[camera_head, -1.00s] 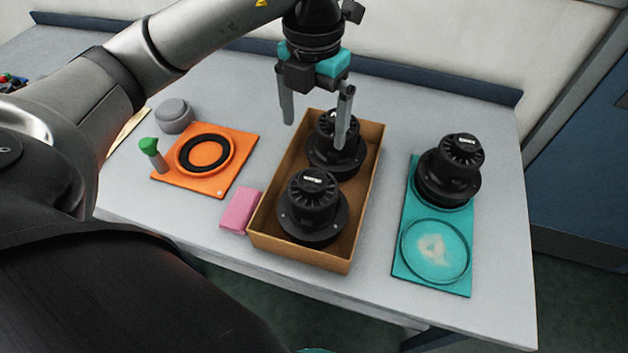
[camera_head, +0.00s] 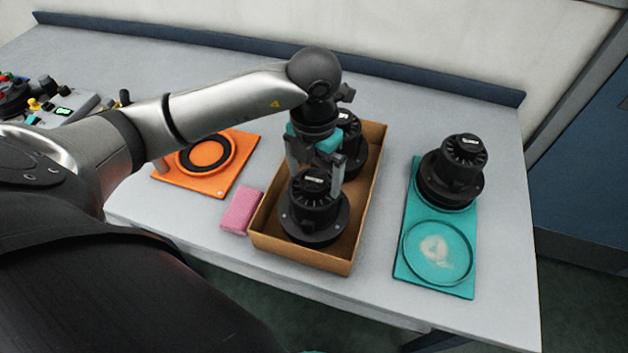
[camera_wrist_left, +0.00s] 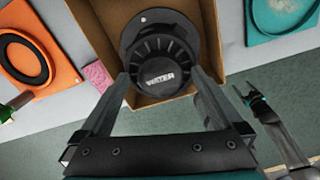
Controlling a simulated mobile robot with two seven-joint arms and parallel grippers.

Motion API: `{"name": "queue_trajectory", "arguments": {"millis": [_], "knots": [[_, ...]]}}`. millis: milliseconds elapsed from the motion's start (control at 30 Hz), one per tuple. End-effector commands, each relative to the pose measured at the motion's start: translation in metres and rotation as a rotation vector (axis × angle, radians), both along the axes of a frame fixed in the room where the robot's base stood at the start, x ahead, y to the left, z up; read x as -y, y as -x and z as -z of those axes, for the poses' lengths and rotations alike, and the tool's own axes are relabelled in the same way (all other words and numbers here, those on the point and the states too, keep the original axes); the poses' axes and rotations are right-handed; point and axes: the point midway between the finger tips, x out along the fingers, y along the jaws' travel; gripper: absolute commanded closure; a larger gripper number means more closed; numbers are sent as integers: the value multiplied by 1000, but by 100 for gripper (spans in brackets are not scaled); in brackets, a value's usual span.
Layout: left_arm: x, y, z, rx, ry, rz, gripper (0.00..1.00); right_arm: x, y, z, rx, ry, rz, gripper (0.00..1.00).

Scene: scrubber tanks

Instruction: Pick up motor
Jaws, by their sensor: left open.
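A black motor (camera_head: 313,207) with a round finned cap stands upright in the near half of a cardboard box (camera_head: 297,258). A second black motor (camera_head: 350,140) stands in the far half, partly hidden by my arm. A third motor (camera_head: 456,170) stands on the far end of a teal plate (camera_head: 400,270). My left gripper (camera_head: 316,180) is open above the near motor, its fingers on either side of the cap. In the left wrist view the motor cap (camera_wrist_left: 160,72) lies between the fingertips; I cannot tell whether they touch it. My right gripper (camera_wrist_left: 262,108) appears at the right there.
The box walls surround the motors closely. An orange plate (camera_head: 225,180) with a black ring and a pink sponge (camera_head: 242,210) lie left of the box. The teal plate's near ring is empty. A control box (camera_head: 65,108) stands at the far left.

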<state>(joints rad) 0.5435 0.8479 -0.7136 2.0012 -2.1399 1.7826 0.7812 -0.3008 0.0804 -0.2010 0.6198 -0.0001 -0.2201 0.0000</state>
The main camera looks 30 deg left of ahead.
Motion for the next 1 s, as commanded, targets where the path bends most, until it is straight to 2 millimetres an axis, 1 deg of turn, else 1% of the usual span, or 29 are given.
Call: {"name": "queue_trajectory", "arguments": {"millis": [100,267,300,1000], "knots": [[0,0,5,-1,0,0,0,0,0,0,0,0,0,22],[0,0,5,0,0,0,0,0,0,0,0,0,0,22],[0,0,5,0,0,0,2,0,0,0,0,0,1,22],[0,0,5,1,0,0,81,0,-1,0,1,0,2,22]]}}
